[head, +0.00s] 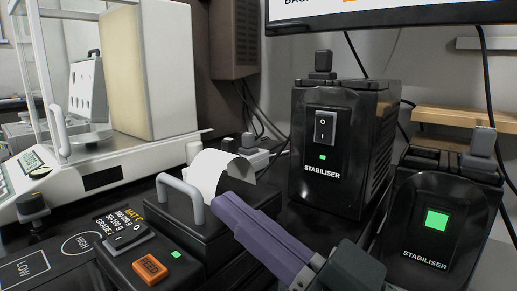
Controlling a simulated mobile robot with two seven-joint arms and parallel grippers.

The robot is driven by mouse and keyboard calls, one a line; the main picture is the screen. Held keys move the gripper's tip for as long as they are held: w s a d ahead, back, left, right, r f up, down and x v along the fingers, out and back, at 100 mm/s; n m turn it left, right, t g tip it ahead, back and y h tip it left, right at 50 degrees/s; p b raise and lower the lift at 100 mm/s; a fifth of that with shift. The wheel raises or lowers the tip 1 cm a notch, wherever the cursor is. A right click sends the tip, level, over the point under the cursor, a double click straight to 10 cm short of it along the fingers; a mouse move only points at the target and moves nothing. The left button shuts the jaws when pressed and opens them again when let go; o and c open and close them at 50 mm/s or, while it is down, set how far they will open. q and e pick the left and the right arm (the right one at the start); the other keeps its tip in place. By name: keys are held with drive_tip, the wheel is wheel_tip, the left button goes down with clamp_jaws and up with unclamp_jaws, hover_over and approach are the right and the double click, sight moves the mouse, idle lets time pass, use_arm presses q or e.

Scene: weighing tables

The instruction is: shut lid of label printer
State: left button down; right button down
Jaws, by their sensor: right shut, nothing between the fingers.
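The label printer (200,238) is a low black unit in the lower middle of the head view. It has a grey bar handle (179,192) and a curl of white paper (212,170) behind it. An orange FEED button (151,268) and a green light are on its front. How far open its lid is I cannot tell. My right gripper (225,206) has purple fingers, shut and empty. Its tips are just right of the handle and in front of the paper, hiding part of the printer's right side. My left gripper is out of view.
Two black stabiliser boxes stand to the right, one taller (343,150) and one nearer (437,215), both with green lights. A balance (100,160) with a glass shield is at the left. A screen (390,12) hangs above. Cables run behind.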

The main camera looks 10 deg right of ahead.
drive_tip(key=shift+f+n, duration=0.25)
drive_tip(key=shift+n, duration=0.05)
idle(0.4)
drive_tip(key=shift+s+d+f, duration=0.15)
drive_tip(key=shift+s+d, duration=0.15)
drive_tip(key=shift+s, duration=0.15)
drive_tip(key=s+d+p, duration=0.2)
drive_tip(key=s+d, duration=0.6)
drive_tip(key=s, duration=0.2)
drive_tip(key=w+a+r+m+g+h+p, duration=0.1)
drive_tip(key=w+r+m+g+h+p, duration=0.3)
drive_tip(key=r+h+p, duration=0.9)
drive_tip(key=s+d+r+m+g+p, duration=0.1)
drive_tip(key=s+d+r+g+p, duration=0.2)
drive_tip(key=s+g+p, duration=0.45)
drive_tip(key=s+d+r+m+g+p, duration=0.15)
drive_tip(key=s+p, duration=0.35)
drive_tip(key=p, duration=0.5)
wheel_tip(320, 180, up, 36)
drive_tip(key=p, duration=3.5)
drive_tip(key=shift+w+d+g+p, duration=0.2)
drive_tip(key=shift+d+g+p, duration=0.1)
drive_tip(key=shift+d+p, duration=0.15)
